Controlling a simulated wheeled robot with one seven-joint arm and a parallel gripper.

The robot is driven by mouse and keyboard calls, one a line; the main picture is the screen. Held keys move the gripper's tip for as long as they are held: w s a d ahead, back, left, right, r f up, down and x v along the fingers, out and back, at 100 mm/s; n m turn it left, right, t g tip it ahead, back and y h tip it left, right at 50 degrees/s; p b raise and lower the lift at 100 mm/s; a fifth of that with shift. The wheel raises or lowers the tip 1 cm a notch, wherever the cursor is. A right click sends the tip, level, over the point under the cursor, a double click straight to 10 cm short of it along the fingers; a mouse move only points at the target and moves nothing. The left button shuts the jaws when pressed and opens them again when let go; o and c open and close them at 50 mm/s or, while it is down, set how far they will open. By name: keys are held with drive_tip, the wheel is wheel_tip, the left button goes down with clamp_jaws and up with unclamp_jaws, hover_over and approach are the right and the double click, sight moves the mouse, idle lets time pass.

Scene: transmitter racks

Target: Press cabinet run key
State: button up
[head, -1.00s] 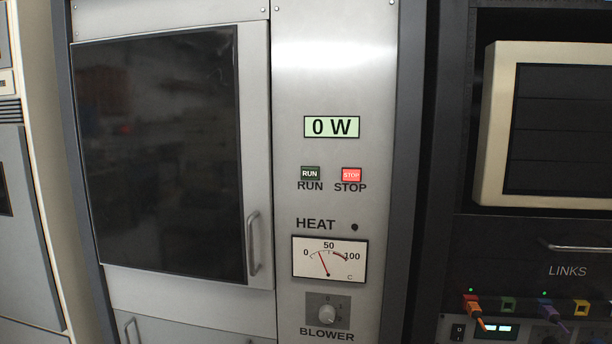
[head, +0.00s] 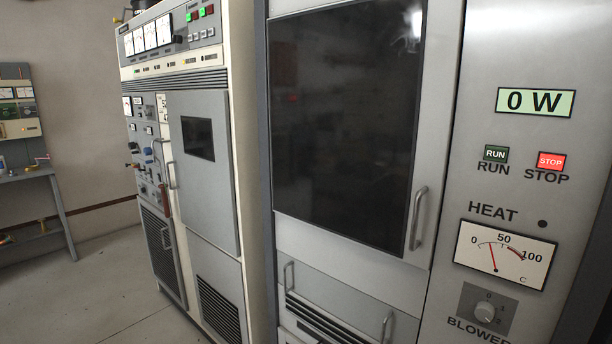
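The cabinet (head: 468,70) has a grey metal panel on the right of the head view. Its run key (head: 496,153) is a small dark green key marked RUN, with the word RUN printed below it. Right of it is the red, bright stop key (head: 551,161). Above them a pale green display (head: 535,102) reads 0 W. My gripper is not in view.
Below the keys are a heat meter (head: 503,254) and a blower knob (head: 485,311). A dark glass door with a handle (head: 417,219) is left of the panel. A cream rack (head: 246,150) stands further left. Open floor (head: 110,285) lies at lower left.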

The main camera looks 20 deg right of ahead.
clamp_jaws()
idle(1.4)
